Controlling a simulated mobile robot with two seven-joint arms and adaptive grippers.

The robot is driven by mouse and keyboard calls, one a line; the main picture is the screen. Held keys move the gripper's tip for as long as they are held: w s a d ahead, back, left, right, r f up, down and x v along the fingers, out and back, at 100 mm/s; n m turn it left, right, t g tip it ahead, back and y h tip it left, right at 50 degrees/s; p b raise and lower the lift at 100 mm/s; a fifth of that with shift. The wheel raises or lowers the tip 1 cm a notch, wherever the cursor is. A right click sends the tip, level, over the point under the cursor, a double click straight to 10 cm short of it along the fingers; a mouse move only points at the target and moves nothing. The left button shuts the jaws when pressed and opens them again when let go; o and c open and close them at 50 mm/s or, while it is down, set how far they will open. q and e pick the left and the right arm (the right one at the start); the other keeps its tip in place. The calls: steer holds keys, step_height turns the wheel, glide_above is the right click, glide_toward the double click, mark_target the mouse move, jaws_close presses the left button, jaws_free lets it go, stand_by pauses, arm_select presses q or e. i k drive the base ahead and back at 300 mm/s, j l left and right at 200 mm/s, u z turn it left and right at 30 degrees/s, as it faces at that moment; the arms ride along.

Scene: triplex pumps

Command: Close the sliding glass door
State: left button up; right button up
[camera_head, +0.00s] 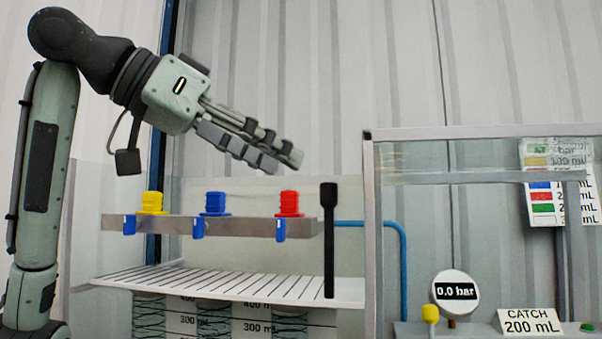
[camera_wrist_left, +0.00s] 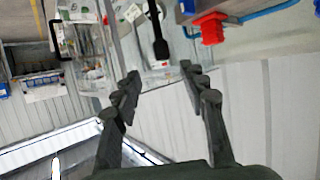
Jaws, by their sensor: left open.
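A clear glass panel (camera_head: 347,205), which seems to be the sliding door, stands left of the metal-framed enclosure (camera_head: 371,235). I cannot tell its full extent. A black upright bar with a thicker top (camera_head: 329,240), perhaps its handle, stands near the panel's right side. The bar also shows in the left wrist view (camera_wrist_left: 158,38), beyond the fingertips and apart from them. My left gripper (camera_head: 284,160) is open and empty, above the red valve cap (camera_head: 289,203) and up left of the bar. My right gripper is in neither view.
A metal rail (camera_head: 260,227) carries yellow (camera_head: 152,203), blue (camera_head: 215,204) and red caps below my gripper. A white slotted tray (camera_head: 245,286) lies under it. The air above the rail is free.

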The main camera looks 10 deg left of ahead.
mark_target(578, 161)
steer(key=k, duration=1)
